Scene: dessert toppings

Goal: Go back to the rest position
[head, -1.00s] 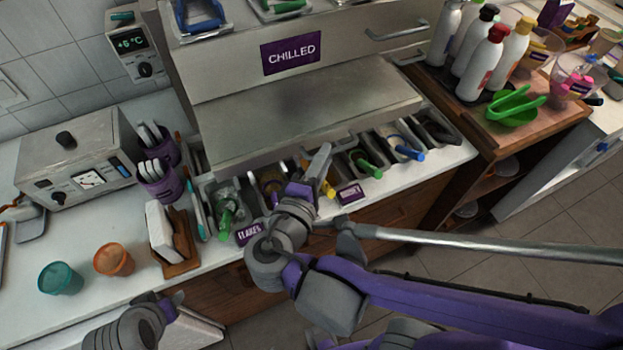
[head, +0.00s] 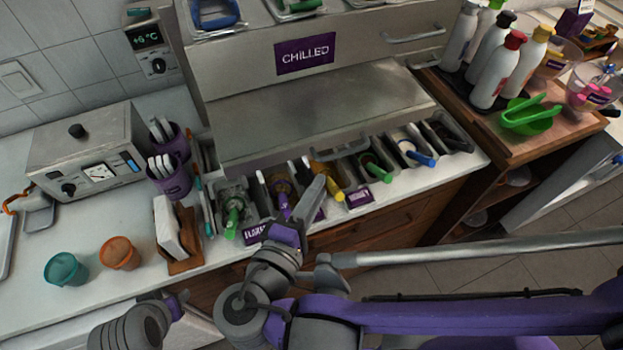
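My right arm comes in from the lower right. Its grey gripper (head: 310,198) is in front of the topping bins, overlapping the flakes and neighbouring bins in the picture. I see its fingers nearly edge-on, so whether they are apart is unclear. No held object shows at it. My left arm shows only at the lower left edge, its wrist end (head: 172,303) in front of the counter front. Its fingers cannot be made out.
Topping bins with coloured scoops, such as a green one (head: 232,222) and a blue one (head: 418,157), line the counter under the chilled cabinet (head: 330,110). Teal (head: 65,270) and orange (head: 119,254) cups stand left. Bottles (head: 497,70) stand on the wooden cart (head: 520,142).

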